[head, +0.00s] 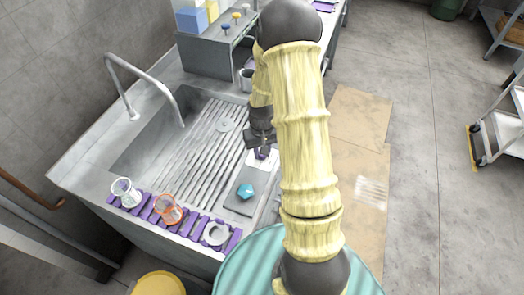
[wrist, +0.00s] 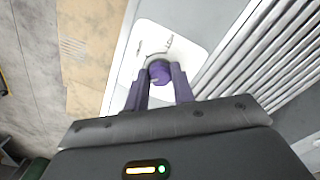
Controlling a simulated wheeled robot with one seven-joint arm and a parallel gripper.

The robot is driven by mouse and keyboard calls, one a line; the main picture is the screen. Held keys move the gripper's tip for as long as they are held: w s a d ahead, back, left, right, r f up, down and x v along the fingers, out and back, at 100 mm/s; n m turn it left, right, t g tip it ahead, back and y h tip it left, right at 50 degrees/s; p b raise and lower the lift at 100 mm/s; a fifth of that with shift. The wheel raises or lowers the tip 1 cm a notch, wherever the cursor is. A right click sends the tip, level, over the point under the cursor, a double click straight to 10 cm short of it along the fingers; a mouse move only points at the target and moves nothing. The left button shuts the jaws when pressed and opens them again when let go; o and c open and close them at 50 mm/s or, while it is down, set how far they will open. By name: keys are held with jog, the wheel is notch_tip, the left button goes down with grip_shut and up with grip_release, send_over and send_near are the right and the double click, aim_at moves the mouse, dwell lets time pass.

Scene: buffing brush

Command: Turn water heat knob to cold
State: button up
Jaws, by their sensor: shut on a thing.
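The knob (wrist: 159,73) is small, round and purple. It sits on a white plate (wrist: 192,48) with a dark curved marking around the knob. In the wrist view my gripper (wrist: 160,80) has its two dark purple fingers on either side of the knob, shut on it. In the head view my gripper (head: 261,147) reaches down to the white plate (head: 259,161) at the right edge of the sink counter, and mostly hides the knob. Which way the knob points, and the labels on the marking, are too small to tell.
A teal knob-like piece (head: 246,191) sits on a grey panel beside the plate. The sink (head: 150,135) with its ribbed drainboard and tap (head: 138,80) lies left. Cups (head: 125,193) stand on a purple rack along the front edge. Floor right of the counter is open.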

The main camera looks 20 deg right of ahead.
dwell(0.4)
jog(key=o, duration=1)
jog(key=shift+r, duration=0.15)
notch_tip(320, 180, up, 17)
jog(key=b, duration=0.1)
jog(key=shift+b, duration=0.4)
jog(key=s+a+f+n+t, duration=0.1)
jog(key=s+a+f+t, duration=0.1)
jog(key=s+a, duration=0.7)
jog(key=s, duration=0.3)
jog(key=shift+s+f+t, duration=0.15)
jog(key=shift+s+t, duration=0.15)
